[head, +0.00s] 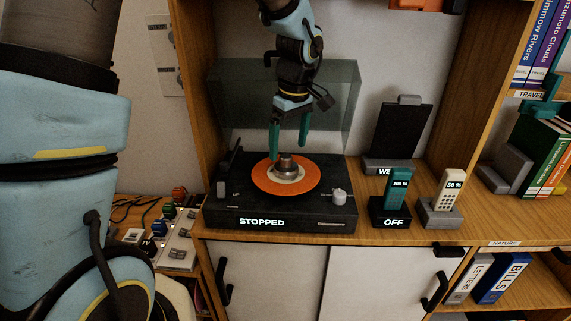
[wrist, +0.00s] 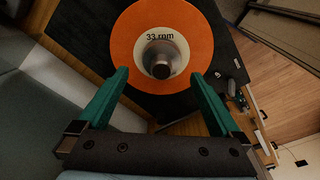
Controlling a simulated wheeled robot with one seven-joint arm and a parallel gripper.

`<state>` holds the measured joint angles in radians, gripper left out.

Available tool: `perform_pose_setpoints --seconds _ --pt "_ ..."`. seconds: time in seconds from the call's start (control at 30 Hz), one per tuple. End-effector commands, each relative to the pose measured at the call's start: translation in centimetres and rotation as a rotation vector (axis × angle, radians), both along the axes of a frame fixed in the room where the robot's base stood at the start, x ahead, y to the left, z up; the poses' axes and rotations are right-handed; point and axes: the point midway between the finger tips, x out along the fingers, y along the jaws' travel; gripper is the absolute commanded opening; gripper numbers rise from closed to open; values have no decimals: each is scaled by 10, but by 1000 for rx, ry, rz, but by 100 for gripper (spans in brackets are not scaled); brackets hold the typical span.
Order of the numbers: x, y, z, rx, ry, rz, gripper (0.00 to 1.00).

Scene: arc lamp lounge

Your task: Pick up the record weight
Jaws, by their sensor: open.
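The record weight (head: 287,165) is a small grey metal knob-like piece at the centre of an orange record (head: 262,181) on the black turntable (head: 230,212). The turntable front reads "STOPPED". In the wrist view the weight (wrist: 160,60) sits on the record's pale label, marked "33 rpm", with the orange record (wrist: 122,40) around it. My gripper (head: 288,142) hangs above the record, its green fingers close to the weight. In the wrist view my gripper (wrist: 160,75) is open and empty, with the weight between and a little beyond its fingertips.
A raised clear lid (head: 340,90) stands behind the record. A tonearm (head: 233,160) is at the left and a knob (head: 339,196) at the right. Two handsets in cradles, teal (head: 397,185) and beige (head: 447,190), stand right of the turntable. Shelf walls flank the space.

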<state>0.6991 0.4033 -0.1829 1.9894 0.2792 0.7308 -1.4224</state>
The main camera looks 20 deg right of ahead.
Motion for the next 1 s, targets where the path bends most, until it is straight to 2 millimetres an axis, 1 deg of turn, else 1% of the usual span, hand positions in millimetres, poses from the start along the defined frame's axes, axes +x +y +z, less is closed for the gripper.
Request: perform_pose_setpoints --seconds 0.2,0.3,0.4,0.6,1.0 --pt "4 5 -30 5 5 0 100" --pt "6 5 -41 3 3 -1 100" --pt "6 5 -45 0 2 -1 100" --pt "6 5 -46 1 1 -1 99" --pt "6 5 -46 1 1 -1 54"
